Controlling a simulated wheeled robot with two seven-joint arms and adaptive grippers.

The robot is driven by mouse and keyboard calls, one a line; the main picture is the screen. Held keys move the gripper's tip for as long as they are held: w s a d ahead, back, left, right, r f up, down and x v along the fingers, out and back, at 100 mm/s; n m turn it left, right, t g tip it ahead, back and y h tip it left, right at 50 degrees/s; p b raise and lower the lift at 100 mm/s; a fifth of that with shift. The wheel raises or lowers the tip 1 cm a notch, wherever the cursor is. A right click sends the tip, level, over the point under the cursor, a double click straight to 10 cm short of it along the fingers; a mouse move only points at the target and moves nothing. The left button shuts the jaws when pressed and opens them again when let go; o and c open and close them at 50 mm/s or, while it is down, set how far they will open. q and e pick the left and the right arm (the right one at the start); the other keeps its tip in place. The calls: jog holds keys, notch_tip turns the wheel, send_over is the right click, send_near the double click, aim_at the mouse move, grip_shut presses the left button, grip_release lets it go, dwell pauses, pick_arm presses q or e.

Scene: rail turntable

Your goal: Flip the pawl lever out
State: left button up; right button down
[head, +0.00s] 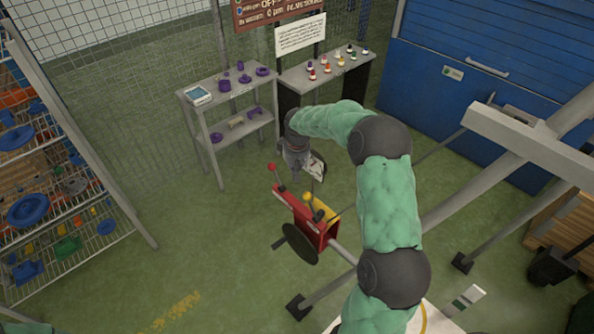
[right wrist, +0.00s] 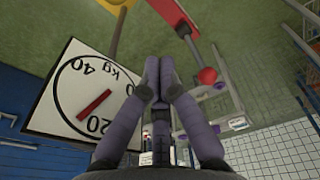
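A red housing (head: 308,222) with a yellow side stands below my right gripper in the head view. One lever with a red knob (head: 272,167) rises from its left end, and one with a yellow knob (head: 308,196) rises near its middle. Which lever is the pawl lever I cannot tell. My right gripper (head: 297,158) is above the housing. In the right wrist view its fingers (right wrist: 158,78) are together with nothing visible between them. The red knob (right wrist: 207,76) is to their right, apart from them. My left gripper is out of view.
A white dial plate (right wrist: 48,118) with a red needle is left of the fingers; it also shows behind the gripper in the head view (head: 317,168). A dark disc (head: 299,245) is at the housing's front. Grey shelves (head: 196,112) stand behind; a rack (head: 100,215) is left.

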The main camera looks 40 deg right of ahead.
aim_at(311, 206)
notch_tip(311, 206, down, 6)
jog(key=s, duration=0.3)
dwell(0.4)
jog(key=shift+w+f, duration=0.1)
